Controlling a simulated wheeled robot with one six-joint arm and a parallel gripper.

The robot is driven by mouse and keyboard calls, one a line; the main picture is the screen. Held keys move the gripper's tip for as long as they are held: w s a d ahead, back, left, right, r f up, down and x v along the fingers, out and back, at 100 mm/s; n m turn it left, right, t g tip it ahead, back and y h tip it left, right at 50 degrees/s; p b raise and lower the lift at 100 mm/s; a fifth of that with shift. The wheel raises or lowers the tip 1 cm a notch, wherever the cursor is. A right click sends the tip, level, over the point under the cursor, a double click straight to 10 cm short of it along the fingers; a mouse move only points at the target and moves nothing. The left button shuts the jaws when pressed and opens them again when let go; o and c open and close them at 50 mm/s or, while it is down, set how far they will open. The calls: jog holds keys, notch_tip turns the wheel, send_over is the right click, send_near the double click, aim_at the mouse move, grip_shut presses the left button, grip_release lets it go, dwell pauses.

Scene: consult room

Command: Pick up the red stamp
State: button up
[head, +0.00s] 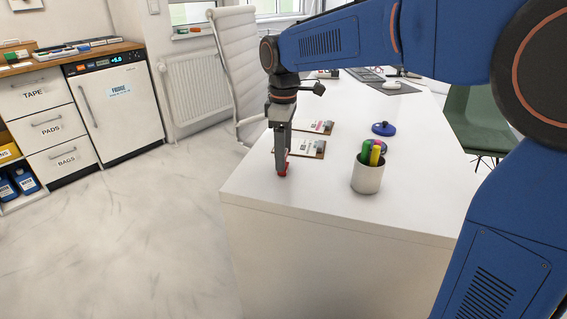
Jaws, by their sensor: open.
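The red stamp (283,171) stands on the white desk (315,203) near its left edge. Only a small red part of it shows, low down by my fingertips; the rest is hidden behind the gripper. My gripper (281,168) points straight down over the stamp, with its fingers at the stamp's height. The jaws are open. I cannot tell from this view whether the fingers touch the stamp.
A white cup with colored markers (367,178) stands to the right. A blue round object (383,129) and two clipboards (311,148) lie behind. A white chair (240,70) stands at the desk's left side. The desk's front is clear.

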jog(key=shift+f, duration=1)
jog(key=c, duration=1.1)
notch_tip(320, 180, up, 10)
jog(key=shift+r, duration=0.1)
jog(key=o, duration=0.4)
jog(key=shift+c, duration=1.6)
jog(key=shift+o, duration=0.5)
